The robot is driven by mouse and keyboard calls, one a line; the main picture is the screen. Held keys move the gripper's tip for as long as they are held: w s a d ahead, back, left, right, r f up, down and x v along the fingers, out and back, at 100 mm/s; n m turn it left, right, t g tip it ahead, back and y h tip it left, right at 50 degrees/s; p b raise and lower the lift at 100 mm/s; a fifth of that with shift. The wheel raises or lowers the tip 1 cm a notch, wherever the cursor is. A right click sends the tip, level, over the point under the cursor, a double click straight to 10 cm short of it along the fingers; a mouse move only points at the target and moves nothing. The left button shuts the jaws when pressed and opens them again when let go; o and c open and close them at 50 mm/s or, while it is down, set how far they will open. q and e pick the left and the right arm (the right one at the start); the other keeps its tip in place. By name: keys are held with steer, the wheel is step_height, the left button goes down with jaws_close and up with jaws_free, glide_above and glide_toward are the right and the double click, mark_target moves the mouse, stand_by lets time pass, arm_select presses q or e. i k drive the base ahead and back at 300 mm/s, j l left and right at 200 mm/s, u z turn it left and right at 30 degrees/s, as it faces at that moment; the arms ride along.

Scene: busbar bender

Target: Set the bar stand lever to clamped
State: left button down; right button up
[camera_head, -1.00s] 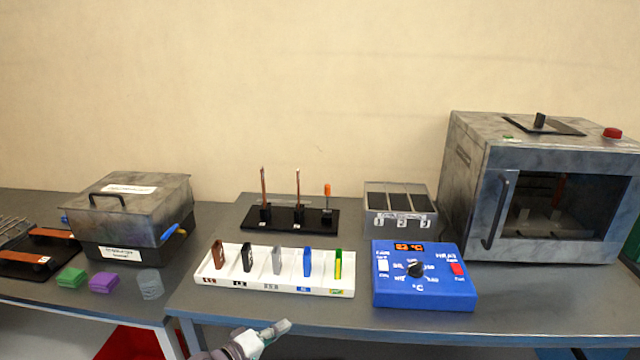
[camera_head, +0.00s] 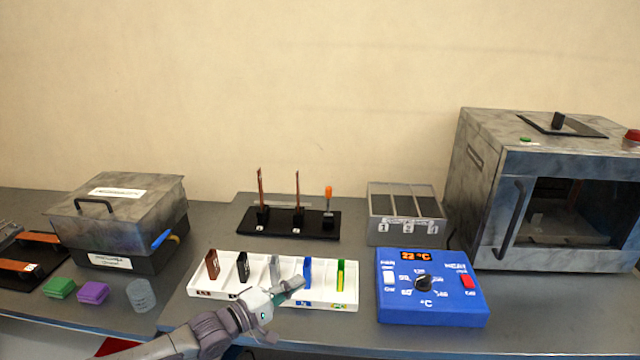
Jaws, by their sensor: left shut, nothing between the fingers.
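The bar stand (camera_head: 283,228) is a black base at the back of the table, with two upright copper bars in black holders. Its lever (camera_head: 328,194) stands upright at the right end and has an orange tip. My left gripper (camera_head: 292,286) is shut and empty. It is over the front of the white tray, below and left of the lever, and apart from the stand. It hides part of the tray's middle. My right gripper is not in view.
The white tray (camera_head: 204,292) holds several coloured pieces in front of the stand. A blue control box (camera_head: 432,311), a three-slot grey box (camera_head: 405,232) and an oven (camera_head: 483,179) stand to the right. A lidded box (camera_head: 118,207) stands left. Table between tray and stand is clear.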

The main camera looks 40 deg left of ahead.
mark_target(329, 190)
steer(key=i+j, duration=0.9)
steer(key=j, duration=0.25)
